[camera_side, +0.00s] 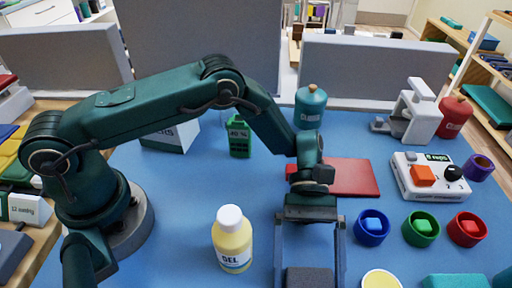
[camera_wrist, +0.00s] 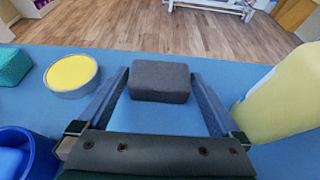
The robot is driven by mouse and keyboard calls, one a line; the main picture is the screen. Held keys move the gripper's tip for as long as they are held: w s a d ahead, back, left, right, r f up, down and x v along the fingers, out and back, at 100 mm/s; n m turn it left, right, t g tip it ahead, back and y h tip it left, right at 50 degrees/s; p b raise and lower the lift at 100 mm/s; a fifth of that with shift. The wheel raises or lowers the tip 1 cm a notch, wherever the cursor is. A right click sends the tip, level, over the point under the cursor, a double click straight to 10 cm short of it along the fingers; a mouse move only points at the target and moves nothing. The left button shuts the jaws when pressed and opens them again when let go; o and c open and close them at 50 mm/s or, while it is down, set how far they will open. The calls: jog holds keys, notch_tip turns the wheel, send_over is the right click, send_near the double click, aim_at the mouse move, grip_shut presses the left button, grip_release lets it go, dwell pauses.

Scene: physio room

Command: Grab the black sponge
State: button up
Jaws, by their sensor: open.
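The black sponge (camera_side: 309,278) is a dark grey block on the blue table, at the bottom edge of the side view and partly cut off there. In the wrist view the sponge (camera_wrist: 160,81) lies ahead, between the far ends of my gripper's two fingers. My gripper (camera_side: 308,262) points down with its fingers apart, one on each side of the sponge. In the wrist view my gripper (camera_wrist: 158,92) is open, and I cannot tell whether either finger touches the sponge.
A yellow gel bottle (camera_side: 232,240) stands close to the left of my gripper. A round yellow-topped tin (camera_side: 381,279) and a teal block (camera_side: 455,281) lie to its right. Blue, green and red cups (camera_side: 467,229) stand farther right. A red pad (camera_side: 350,177) lies behind.

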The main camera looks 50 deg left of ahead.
jog(key=c, duration=1.1)
jog(key=shift+o, duration=0.2)
